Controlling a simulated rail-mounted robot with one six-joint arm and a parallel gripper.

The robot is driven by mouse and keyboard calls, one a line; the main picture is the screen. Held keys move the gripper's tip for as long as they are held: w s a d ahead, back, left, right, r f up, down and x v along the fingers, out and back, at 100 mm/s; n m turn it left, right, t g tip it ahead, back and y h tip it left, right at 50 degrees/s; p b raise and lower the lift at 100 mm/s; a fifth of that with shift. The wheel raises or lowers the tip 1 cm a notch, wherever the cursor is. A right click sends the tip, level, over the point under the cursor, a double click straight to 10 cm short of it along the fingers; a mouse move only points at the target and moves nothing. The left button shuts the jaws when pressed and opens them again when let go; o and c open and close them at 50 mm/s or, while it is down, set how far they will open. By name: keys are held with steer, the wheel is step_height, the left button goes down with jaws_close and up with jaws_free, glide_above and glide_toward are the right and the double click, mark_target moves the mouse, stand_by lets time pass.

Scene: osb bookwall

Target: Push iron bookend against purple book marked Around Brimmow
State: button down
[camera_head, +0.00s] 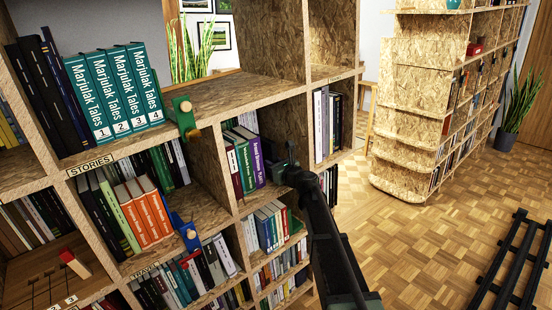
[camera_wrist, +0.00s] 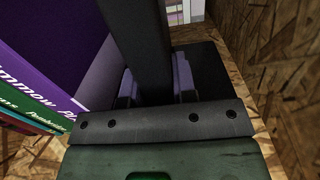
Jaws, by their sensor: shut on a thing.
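The purple book marked Around Brimmow (camera_head: 257,162) stands upright at the right end of a short row in a middle compartment. It fills the upper left of the wrist view (camera_wrist: 45,35). My gripper (camera_head: 287,168) reaches into this compartment just right of the book. In the wrist view my gripper (camera_wrist: 156,88) is shut on the dark upright of the iron bookend (camera_wrist: 138,40). The bookend's dark flat base (camera_wrist: 207,68) shows to the right of the upright. A greyish strip lies between purple cover and upright; I cannot tell whether they touch. My arm largely hides the bookend in the head view.
Green and other books (camera_head: 238,160) stand left of the purple book. The OSB side wall (camera_wrist: 285,80) rises close on the right in the wrist view. A green bookend (camera_head: 183,117) and a blue one (camera_head: 187,232) stand in other compartments.

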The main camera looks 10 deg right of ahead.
steer(key=shift+s+a, duration=0.25)
steer(key=shift+a, duration=0.25)
steer(key=c, duration=1)
jaws_free()
steer(key=v, duration=1.1)
steer(key=shift+d, duration=0.2)
steer(key=shift+w, duration=0.1)
